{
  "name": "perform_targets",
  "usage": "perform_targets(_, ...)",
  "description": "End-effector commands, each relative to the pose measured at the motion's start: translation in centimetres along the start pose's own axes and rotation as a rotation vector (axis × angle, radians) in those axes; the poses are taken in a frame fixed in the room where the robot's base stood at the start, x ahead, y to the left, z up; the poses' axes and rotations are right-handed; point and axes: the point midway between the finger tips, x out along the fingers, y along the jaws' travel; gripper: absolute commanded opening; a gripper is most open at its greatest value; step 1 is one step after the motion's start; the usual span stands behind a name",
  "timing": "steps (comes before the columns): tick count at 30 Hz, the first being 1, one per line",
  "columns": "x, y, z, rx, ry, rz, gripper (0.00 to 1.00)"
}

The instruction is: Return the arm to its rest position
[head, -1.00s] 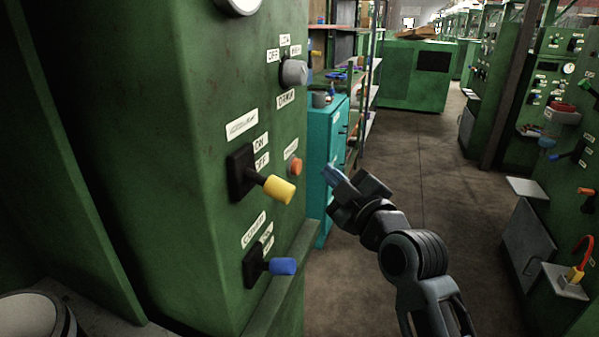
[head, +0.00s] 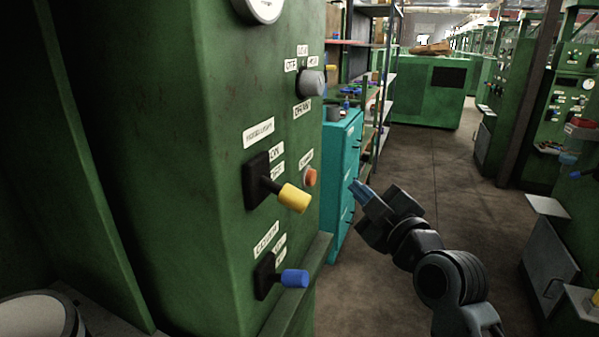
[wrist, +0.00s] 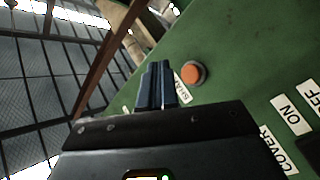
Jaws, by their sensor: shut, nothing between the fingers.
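My gripper (head: 365,193) is in the head view, right of the green machine panel, with its blue fingers together and nothing between them. It also shows in the wrist view (wrist: 157,84), with its fingers pointing up in the picture and the panel beyond them. The arm is bent and stands over the aisle, apart from the panel in the head view.
The green machine (head: 225,150) at left carries a yellow-sleeved lever (head: 294,198), a blue-sleeved lever (head: 294,278), a grey knob (head: 312,83) and an orange button (head: 310,177). A teal cabinet (head: 340,170) stands behind my gripper. The aisle floor (head: 430,170) is open.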

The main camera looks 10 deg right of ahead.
Motion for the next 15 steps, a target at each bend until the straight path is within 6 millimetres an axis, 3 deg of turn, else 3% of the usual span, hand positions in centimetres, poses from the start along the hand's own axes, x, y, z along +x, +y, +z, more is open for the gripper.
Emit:
perform_targets(5,-3.5,-3.2,2.2,0.07,-0.047,-0.011,0.0)
perform_targets(15,-16.4,-10.5,6.5,0.3,-0.175,-0.008,0.0)
